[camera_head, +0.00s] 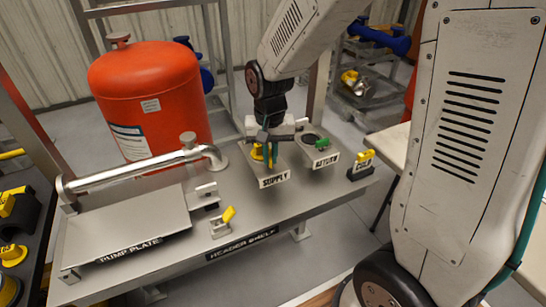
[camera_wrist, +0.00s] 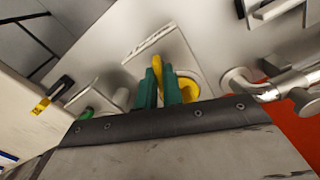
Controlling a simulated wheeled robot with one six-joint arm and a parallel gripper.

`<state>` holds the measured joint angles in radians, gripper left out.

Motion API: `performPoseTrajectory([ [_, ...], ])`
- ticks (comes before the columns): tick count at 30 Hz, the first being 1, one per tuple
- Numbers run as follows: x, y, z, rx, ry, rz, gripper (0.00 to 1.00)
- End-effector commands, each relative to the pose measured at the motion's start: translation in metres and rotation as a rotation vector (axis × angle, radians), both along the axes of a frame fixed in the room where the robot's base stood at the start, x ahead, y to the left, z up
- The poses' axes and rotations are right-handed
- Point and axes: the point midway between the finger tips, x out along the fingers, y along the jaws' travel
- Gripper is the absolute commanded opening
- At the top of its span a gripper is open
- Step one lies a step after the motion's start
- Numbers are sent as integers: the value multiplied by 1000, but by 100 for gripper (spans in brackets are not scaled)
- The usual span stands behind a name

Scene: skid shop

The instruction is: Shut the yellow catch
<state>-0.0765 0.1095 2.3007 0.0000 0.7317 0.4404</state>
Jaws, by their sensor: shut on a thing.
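The yellow catch (camera_wrist: 159,66) is at the plate labelled SUPPLY (camera_head: 273,181) on the header shelf. My gripper (camera_head: 266,155) points down over that plate. In the wrist view its two green fingers (camera_wrist: 159,84) are shut on the catch's upright yellow part, one on each side. A round yellow part (camera_wrist: 188,90) shows just right of the fingers in that view. In the head view the fingers and wrist hide most of the catch. I cannot tell its exact angle.
A green catch (camera_head: 322,143) sits at the RETURN plate (camera_head: 322,171), close by on the right. Another yellow-tipped piece (camera_head: 229,214) stands in front on the shelf (camera_head: 290,222). A yellow-topped black block (camera_head: 361,166) is at the right end. A red tank (camera_head: 150,95) and pipe (camera_head: 130,170) stand left.

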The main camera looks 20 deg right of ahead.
Motion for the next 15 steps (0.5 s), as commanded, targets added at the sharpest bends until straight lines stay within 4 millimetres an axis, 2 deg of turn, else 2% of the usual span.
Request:
performPoseTrajectory([
  [4,1,0,1,0,-2,19,0],
  [10,1,0,1,0,-2,228,0],
  [15,1,0,1,-1,-2,301,0],
])
